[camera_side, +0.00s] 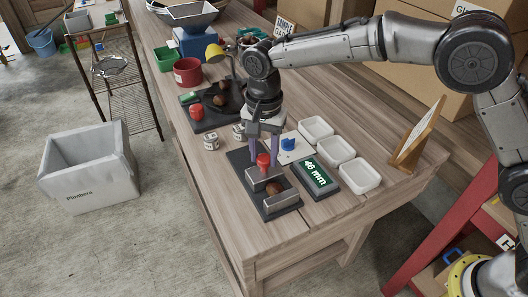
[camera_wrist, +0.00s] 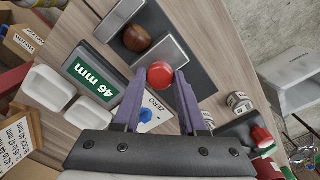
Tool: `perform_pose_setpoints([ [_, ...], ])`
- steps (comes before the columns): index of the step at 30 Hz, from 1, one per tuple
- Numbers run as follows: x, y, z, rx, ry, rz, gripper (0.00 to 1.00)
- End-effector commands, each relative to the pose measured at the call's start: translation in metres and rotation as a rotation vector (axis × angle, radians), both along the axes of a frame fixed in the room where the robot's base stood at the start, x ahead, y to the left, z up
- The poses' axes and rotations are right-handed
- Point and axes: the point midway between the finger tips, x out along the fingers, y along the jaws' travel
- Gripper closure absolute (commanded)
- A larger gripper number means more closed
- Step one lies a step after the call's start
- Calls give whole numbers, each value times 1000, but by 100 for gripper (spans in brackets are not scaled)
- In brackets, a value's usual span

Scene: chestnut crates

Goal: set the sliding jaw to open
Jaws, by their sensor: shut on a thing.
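The sliding jaw (camera_side: 262,182) is a light metal block with a red knob (camera_side: 263,160) on top, set on a dark gauge base (camera_side: 240,160). My gripper (camera_side: 263,167) points down with its purple fingers shut on the red knob. In the wrist view the knob (camera_wrist: 160,74) shows between the fingertips, beside the sliding jaw (camera_wrist: 170,50). A brown chestnut (camera_side: 273,189) lies between the sliding jaw and the fixed jaw (camera_side: 281,203). From these views I cannot tell whether both jaws touch it. A green display (camera_side: 317,175) beside the base reads 46 mm.
Three white trays (camera_side: 334,149) stand right of the gauge. A white ZERO card with a blue button (camera_side: 289,145) lies behind the display. Small tins (camera_side: 210,142) and a dark scale with a red knob (camera_side: 197,112) stand to the left. The table's front edge is close.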

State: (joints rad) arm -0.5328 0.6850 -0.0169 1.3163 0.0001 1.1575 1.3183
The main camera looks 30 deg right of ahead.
Motion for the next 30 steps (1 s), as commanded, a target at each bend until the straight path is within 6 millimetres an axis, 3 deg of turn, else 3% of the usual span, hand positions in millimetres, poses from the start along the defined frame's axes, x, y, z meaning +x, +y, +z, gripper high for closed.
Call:
perform_pose_setpoints([
  [9, 2, 0, 1, 1, -1, 0, 100],
  [21, 42, 1, 2, 4, -5, -1, 100],
  [30, 44, 1, 2, 3, -4, 1, 100],
])
